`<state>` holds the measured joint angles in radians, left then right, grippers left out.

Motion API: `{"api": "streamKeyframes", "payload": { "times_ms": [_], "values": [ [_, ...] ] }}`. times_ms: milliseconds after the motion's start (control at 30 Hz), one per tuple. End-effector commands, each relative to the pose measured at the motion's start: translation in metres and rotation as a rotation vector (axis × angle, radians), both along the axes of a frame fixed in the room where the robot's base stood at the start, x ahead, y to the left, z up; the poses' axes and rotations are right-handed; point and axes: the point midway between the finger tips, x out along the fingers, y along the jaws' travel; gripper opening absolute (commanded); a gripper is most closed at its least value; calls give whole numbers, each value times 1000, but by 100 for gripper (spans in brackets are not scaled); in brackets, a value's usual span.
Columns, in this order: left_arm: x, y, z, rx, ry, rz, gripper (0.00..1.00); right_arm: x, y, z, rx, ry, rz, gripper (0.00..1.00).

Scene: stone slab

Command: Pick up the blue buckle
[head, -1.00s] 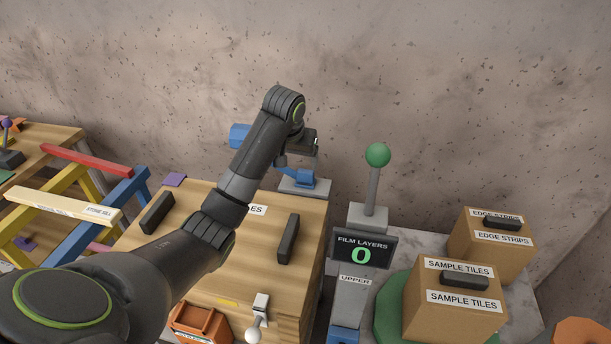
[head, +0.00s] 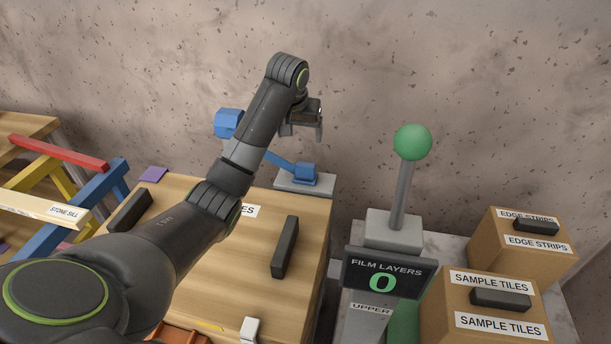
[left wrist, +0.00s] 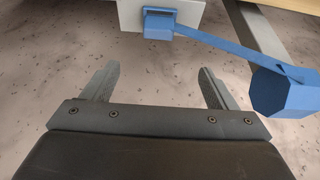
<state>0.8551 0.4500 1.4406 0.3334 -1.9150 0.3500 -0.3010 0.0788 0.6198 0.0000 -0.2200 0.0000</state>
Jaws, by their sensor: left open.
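The blue piece that looks like the buckle has a small block (head: 305,173) on a pale plate (head: 290,184) at the far edge of the wooden top. A thin blue bar joins it to a faceted blue end (head: 229,123), partly hidden behind my left arm in the head view. The left wrist view shows the block (left wrist: 159,23) at the top and the faceted end (left wrist: 284,92) at the right. My left gripper (head: 314,124) appears above the block in the head view. In the left wrist view its jaws (left wrist: 157,84) are open, empty and apart from the blue piece.
The wooden top (head: 240,265) carries black handles (head: 285,247). A post with a green ball (head: 412,142) and a film layers sign (head: 385,275) stands to the right, with labelled boxes (head: 500,308) beyond. Coloured frame bars (head: 60,152) stand at left. A speckled wall (head: 480,80) closes the back.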

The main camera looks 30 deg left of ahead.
Motion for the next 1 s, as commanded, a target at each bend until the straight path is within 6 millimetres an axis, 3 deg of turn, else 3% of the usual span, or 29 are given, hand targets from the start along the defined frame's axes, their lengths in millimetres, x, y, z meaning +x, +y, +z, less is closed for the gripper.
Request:
{"api": "streamKeyframes", "payload": {
  "times_ms": [500, 1000],
  "values": [
    [35, 9, -91, 0, 5, 0, 80, -1, -4, 13, -4, 2, 1, 0],
    [48, 10, -128, -1, 5, 0, 80, 0, -3, 19, -3, 0, 1, 0]
  ]
}}
